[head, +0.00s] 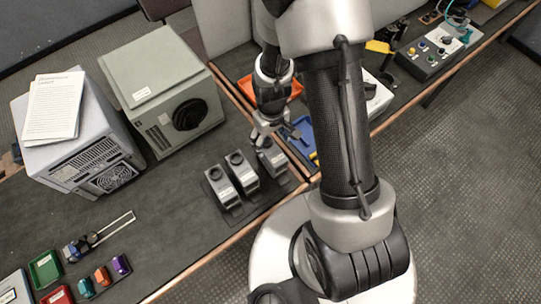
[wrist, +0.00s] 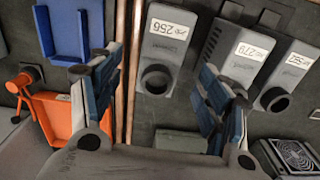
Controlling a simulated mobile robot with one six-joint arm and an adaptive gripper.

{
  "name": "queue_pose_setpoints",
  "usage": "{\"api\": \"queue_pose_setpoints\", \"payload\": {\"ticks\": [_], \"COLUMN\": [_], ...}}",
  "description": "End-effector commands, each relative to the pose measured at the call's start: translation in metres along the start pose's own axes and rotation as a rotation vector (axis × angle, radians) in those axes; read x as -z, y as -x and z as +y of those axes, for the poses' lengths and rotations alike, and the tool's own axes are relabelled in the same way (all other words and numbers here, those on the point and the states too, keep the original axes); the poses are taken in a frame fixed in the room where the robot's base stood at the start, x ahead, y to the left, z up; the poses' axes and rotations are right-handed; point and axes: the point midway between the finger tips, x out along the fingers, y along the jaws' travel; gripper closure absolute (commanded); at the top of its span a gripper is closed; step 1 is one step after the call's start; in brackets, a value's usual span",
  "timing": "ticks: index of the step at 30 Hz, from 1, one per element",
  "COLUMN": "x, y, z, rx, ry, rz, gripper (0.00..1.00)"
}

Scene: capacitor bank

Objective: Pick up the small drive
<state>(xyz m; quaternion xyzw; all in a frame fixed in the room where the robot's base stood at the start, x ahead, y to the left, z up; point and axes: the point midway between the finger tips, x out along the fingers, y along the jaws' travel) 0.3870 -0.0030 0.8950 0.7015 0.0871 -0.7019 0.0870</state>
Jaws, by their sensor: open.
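Three small grey units stand in a row at the table edge in the head view: a left one (head: 220,187), a middle one (head: 242,172) and a right one (head: 272,160). In the wrist view they carry white labels and dark round openings; one label reads 256 (wrist: 168,45) and another 279 (wrist: 240,50). I cannot tell which is the small drive. My gripper (head: 268,134) is open and empty, above the right unit in the head view. In the wrist view my gripper (wrist: 163,75) has the 256 unit between its spread fingers, apart from it.
A large greenish-grey box (head: 160,85) and a grey case with papers (head: 85,150) stand left of the units. An orange tray (wrist: 65,118) and a blue tray (wrist: 68,30) lie across the copper-coloured strip (wrist: 128,60). Small coloured parts lie at front left.

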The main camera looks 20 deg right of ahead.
Motion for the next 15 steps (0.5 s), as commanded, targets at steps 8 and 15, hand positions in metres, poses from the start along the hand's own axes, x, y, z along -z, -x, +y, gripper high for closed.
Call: {"api": "queue_pose_setpoints", "payload": {"ticks": [8,15], "x": [0.000,-0.001], "y": [-0.048,-0.060], "z": [0.000,-0.001], "rx": [0.000,0.000], "ry": [0.000,0.000], "rz": [-0.001,0.000], "gripper": [0.30,0.30]}}
